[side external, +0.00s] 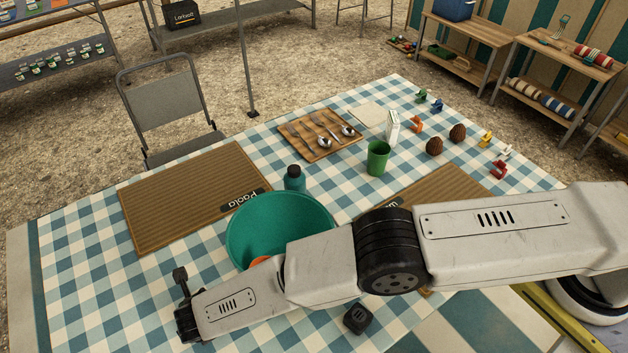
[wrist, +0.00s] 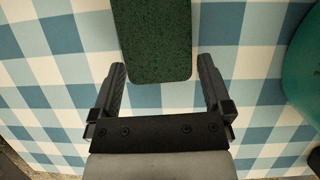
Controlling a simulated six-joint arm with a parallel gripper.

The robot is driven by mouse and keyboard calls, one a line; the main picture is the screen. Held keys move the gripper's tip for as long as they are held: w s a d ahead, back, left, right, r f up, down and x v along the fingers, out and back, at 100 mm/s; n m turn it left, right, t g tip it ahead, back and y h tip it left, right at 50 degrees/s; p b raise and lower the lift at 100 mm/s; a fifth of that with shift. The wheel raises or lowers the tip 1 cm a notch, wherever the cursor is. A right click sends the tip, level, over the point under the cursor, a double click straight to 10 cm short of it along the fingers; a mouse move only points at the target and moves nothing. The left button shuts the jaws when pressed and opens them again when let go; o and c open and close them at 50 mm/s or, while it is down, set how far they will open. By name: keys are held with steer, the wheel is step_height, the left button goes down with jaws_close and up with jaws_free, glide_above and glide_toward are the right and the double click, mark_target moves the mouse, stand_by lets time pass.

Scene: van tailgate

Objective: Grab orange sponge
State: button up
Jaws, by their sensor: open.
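In the side external view, a small orange patch (side external: 260,262) shows at the near side of the teal bowl (side external: 283,218), mostly hidden behind my arm. In the wrist view, a dark green, rough-faced slab with rounded corners (wrist: 152,38) lies on the checked cloth. It looks like a sponge's scouring face; no orange shows there, and I cannot tell if it is the same thing as the patch. My gripper (wrist: 162,72) is open and empty, its fingers to either side of the slab's near end. It also shows at lower left in the side external view (side external: 182,302).
The bowl's edge (wrist: 303,72) is at the right of the wrist view. A small black box (side external: 357,318) is near my arm. A teal bottle (side external: 294,178), green cup (side external: 377,158) and cutlery tray (side external: 320,137) stand farther back.

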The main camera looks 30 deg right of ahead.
steer(key=shift+c, duration=0.2)
steer(key=c, duration=1)
steer(key=shift+o, duration=0.2)
steer(key=shift+r, duration=0.15)
step_height(320, 180, up, 10)
stand_by(0.4)
